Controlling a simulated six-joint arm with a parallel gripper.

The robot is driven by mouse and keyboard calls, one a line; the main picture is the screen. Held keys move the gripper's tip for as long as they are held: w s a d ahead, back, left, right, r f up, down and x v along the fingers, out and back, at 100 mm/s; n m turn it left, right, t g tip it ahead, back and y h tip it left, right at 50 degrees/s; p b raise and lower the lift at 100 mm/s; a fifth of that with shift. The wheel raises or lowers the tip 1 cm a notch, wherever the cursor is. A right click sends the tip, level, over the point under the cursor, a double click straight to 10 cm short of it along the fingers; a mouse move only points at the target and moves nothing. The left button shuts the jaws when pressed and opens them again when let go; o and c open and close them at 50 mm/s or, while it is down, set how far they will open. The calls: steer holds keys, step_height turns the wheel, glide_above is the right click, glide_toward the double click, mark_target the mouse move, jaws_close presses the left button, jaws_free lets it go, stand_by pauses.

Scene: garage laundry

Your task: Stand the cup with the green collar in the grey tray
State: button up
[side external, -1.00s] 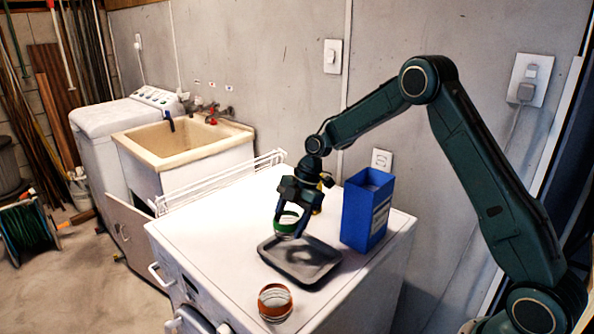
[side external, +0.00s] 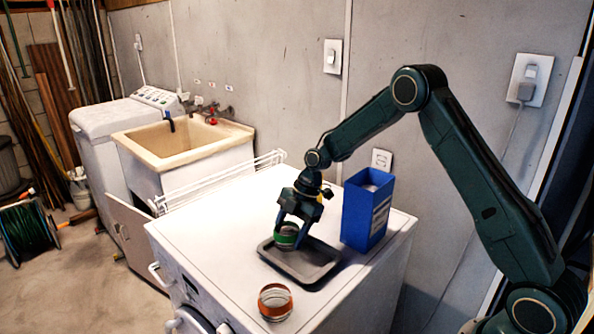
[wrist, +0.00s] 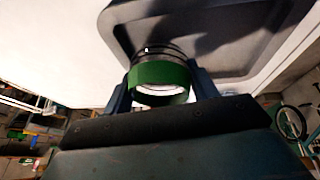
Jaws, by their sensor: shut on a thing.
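The cup with the green collar (side external: 286,236) is between the fingers of my gripper (side external: 294,238), which is shut on it. It looks upright, over the left part of the grey tray (side external: 318,277), low down; I cannot tell if its base touches the tray floor. In the wrist view the cup's green collar (wrist: 160,74) sits between the two fingers (wrist: 160,92), with the grey tray (wrist: 215,12) beyond it. The tray lies on the white machine top and is otherwise empty.
A cup with an orange-brown collar (side external: 275,302) stands near the front edge of the white machine top (side external: 215,232). A tall blue box (side external: 366,212) stands close to the tray's right. Something yellow shows behind my gripper.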

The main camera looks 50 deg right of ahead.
steer(key=shift+f, duration=0.4)
stand_by(0.5)
steer(key=o, duration=1)
steer(key=shift+r, duration=0.25)
step_height(320, 180, up, 9)
steer(key=shift+f, duration=0.2)
stand_by(1.1)
stand_by(0.3)
